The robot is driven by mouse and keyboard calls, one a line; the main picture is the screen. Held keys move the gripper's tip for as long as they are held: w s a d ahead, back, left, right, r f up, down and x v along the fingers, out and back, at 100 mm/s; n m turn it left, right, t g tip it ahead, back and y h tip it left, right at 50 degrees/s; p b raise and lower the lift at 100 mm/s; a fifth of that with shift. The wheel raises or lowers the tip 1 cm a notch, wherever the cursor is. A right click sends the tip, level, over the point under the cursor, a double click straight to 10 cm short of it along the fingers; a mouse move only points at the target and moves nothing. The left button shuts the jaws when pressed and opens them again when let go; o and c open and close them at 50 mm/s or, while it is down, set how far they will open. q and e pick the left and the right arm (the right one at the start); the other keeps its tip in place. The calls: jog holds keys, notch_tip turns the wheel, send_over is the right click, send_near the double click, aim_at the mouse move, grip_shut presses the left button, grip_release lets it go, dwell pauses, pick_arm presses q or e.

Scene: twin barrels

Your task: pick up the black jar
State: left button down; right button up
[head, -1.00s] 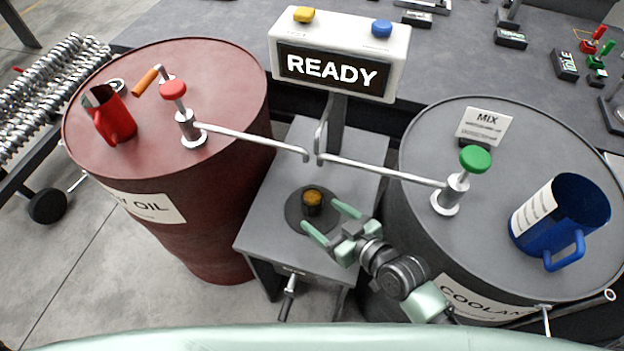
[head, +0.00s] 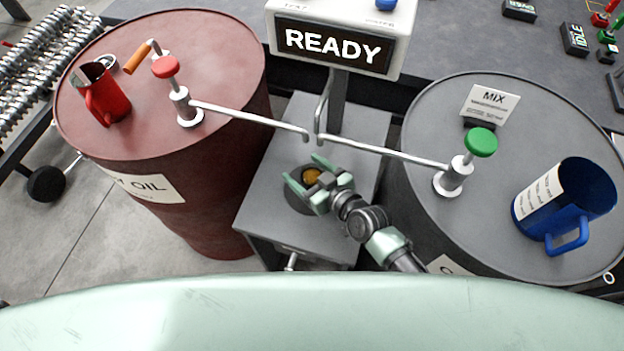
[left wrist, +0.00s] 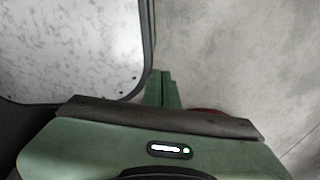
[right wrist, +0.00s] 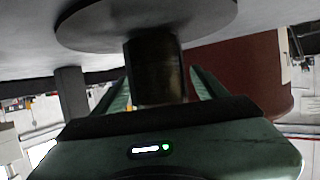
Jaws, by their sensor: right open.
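The black jar (head: 311,177), with amber stuff showing in its open top, stands on a dark round plate on the grey stand between the two barrels. My right gripper (head: 303,169) is open, with its fingers on either side of the jar. The right wrist view, which is upside down, shows the jar (right wrist: 155,70) between the two spread fingers, with a gap on its right side. My left gripper (left wrist: 163,88) shows only in the left wrist view, its fingers together and empty over the floor.
Two thin spout pipes (head: 250,117) reach over the stand just behind the jar. A READY display (head: 335,45) rises behind. A red barrel (head: 215,60) with a red mug (head: 106,98) is at left, a dark barrel (head: 430,120) with a blue mug (head: 562,205) at right.

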grip_shut()
